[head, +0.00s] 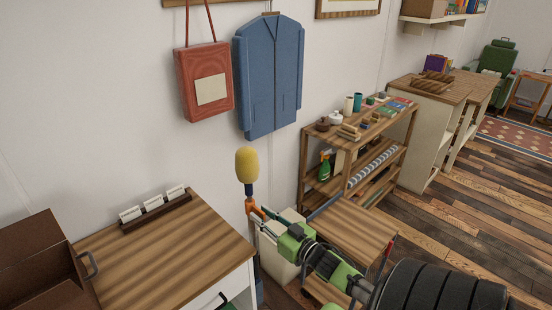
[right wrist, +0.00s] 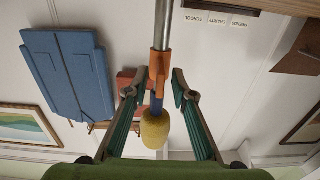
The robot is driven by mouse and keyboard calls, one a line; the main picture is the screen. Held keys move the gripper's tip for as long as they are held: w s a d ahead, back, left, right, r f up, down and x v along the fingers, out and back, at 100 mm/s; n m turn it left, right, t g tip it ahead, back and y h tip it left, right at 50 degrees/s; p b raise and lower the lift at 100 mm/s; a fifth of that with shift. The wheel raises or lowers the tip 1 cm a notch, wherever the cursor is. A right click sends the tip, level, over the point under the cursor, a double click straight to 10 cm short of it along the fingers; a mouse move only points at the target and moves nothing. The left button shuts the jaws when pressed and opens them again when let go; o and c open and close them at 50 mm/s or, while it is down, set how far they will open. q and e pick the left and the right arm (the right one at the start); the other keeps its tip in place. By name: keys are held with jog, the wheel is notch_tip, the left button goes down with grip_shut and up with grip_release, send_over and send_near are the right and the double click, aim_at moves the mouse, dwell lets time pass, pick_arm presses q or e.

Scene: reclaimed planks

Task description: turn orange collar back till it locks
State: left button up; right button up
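An upright pole carries a yellow rounded head (head: 247,165) on a short dark blue neck. The orange collar (head: 250,206) sits on the pole below this neck. My right gripper (head: 262,213), with green and dark fingers, reaches the collar from the right. In the right wrist view the collar (right wrist: 157,68) lies between the two spread fingertips, with narrow gaps seeming to show at both sides. The silver shaft (right wrist: 162,25) and the yellow head (right wrist: 155,129) show there too. The collar's lock state cannot be told. My left gripper is not recognizable in either view.
A wooden-topped cabinet (head: 165,245) with a brown box (head: 35,255) stands at left. A low wooden stool (head: 352,228) and a loaded shelf (head: 355,145) stand behind my right arm. A red bag (head: 204,80) and blue jacket (head: 269,75) hang on the wall.

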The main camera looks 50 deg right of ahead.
jog(key=s, duration=1.1)
jog(key=shift+a, duration=0.3)
